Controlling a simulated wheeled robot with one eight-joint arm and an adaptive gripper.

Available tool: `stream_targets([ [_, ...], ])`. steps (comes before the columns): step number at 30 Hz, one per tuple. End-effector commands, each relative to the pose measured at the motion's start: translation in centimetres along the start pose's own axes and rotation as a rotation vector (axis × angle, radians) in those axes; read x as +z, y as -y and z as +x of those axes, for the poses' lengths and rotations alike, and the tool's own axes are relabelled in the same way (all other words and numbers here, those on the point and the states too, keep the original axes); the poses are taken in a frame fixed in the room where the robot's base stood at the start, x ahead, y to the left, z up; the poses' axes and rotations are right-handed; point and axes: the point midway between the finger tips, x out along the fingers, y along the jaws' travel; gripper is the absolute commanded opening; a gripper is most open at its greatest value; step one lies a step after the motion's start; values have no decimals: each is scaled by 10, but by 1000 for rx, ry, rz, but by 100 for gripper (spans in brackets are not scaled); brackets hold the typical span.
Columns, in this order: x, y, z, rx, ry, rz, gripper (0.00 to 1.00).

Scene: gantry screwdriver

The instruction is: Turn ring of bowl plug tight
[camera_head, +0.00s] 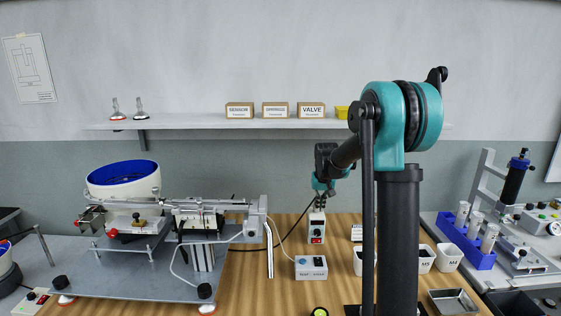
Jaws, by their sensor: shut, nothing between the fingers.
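The vibratory bowl (123,180), white with a blue inside, stands at the left on a grey plate. A small white controller box (317,228) with a red switch stands at the back middle of the wooden table. A black cable (270,247) runs from the feeder side up towards the top of this box. The bowl plug and its ring are too small to make out, near the box top. My gripper (319,203) points down just above the box, small and dark. It is shut and empty; whether it touches the plug, I cannot tell.
A grey box (311,267) with buttons sits in front of the controller. The feeder rail (210,205) and metal plate fill the left. White bins (447,257) and a metal tray (453,301) are right of my column. A shelf (200,124) with labelled boxes hangs behind.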

Motion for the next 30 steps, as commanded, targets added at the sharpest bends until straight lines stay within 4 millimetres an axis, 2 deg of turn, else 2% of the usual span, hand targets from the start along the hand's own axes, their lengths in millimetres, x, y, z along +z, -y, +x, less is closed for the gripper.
stream_targets([
  [14,-1,3,0,0,-2,0,0],
  [30,0,16,0,0,-1,-1,0],
])
